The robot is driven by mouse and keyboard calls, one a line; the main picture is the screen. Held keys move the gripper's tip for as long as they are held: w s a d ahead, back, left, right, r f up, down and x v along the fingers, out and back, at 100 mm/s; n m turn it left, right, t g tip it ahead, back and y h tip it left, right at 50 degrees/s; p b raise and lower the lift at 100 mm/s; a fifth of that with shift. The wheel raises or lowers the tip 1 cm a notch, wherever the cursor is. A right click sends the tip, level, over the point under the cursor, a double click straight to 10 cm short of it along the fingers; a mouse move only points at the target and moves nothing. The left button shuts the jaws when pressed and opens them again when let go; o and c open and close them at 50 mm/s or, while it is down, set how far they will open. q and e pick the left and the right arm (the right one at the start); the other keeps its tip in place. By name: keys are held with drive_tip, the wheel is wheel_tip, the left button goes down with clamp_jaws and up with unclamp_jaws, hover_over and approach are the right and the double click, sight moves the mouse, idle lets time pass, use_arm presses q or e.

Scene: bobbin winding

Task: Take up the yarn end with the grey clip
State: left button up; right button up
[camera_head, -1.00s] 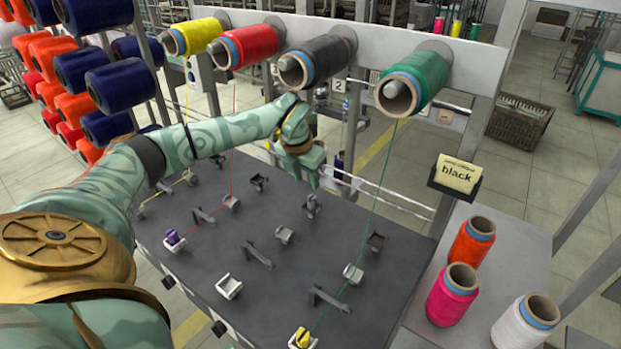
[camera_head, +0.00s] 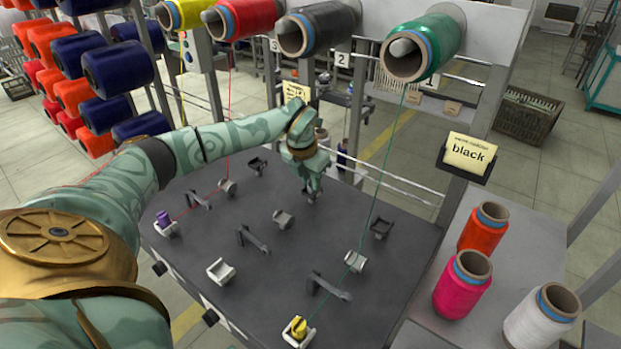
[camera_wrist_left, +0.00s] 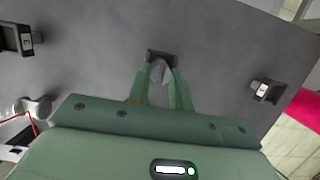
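My left gripper (camera_head: 308,185) points down over the back middle of the dark table (camera_head: 200,240). The grey clip (camera_wrist_left: 160,71) shows between its fingertips in the left wrist view, in a small dark holder (camera_wrist_left: 152,53). The fingers stand apart on either side of the clip; I cannot see clear contact. In the head view the gripper largely covers the clip. The dark grey spool (camera_head: 316,30) hangs on the rack above; I see no yarn end from it. My right gripper is not in view.
A purple clip (camera_head: 163,218) has red yarn at it, and a yellow clip (camera_head: 299,326) has green yarn. The green yarn (camera_head: 374,205) runs down right of my gripper. Guides and empty holders dot the table. Spools (camera_head: 463,284) and a "black" card (camera_head: 468,153) are at right.

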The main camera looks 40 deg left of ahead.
use_arm(q)
drive_tip(key=shift+c, duration=1.2)
drive_tip(key=p+v, duration=0.2)
drive_tip(key=w+p+v, duration=0.1)
drive_tip(key=p+v, duration=0.1)
drive_tip(key=v, duration=0.1)
drive_tip(key=shift+w, duration=0.1)
drive_tip(key=shift+f, duration=0.2)
